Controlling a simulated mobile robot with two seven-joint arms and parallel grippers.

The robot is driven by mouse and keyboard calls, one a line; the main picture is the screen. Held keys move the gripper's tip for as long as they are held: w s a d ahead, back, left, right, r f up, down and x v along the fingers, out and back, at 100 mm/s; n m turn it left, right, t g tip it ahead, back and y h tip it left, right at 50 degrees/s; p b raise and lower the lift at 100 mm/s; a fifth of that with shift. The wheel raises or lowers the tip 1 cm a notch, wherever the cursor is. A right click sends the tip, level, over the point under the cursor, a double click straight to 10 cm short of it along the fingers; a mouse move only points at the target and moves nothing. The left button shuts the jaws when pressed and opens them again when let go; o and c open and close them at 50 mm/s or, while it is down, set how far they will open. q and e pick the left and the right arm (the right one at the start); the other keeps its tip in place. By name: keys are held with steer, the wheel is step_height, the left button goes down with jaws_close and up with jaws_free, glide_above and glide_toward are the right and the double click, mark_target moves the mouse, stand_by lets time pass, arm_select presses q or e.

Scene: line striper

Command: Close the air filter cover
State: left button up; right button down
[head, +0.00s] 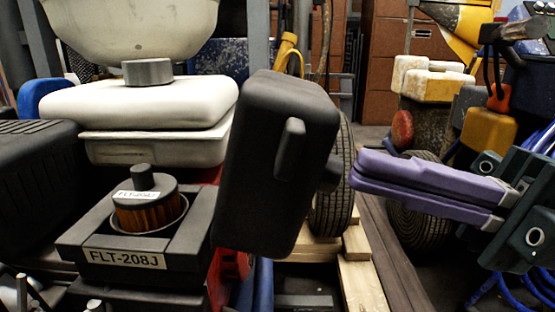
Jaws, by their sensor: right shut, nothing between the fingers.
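The air filter cover (270,165) is a black box-shaped lid with a raised rib on its face. It stands open and nearly upright, tilted, to the right of the filter base. The filter housing (185,228) is a dark block labelled FLT-208J. Inside it sits a round filter (147,217) with orange pleats, a grey cap and a knob, in plain view. My right gripper (358,172), with purple fingers, comes in from the right and is shut and empty. Its tips are just right of the cover; I cannot tell if they touch it. My left gripper is not in view.
A white tank (150,103) stands behind the filter, with a large pale container (130,28) above. A ribbed black box (35,185) is at the left. A tyre (333,190) and wooden planks (357,275) lie behind and below the cover. Yellow equipment (488,138) stands at the right.

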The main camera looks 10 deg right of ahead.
mark_target(299, 152)
steer(key=shift+x, duration=1.7)
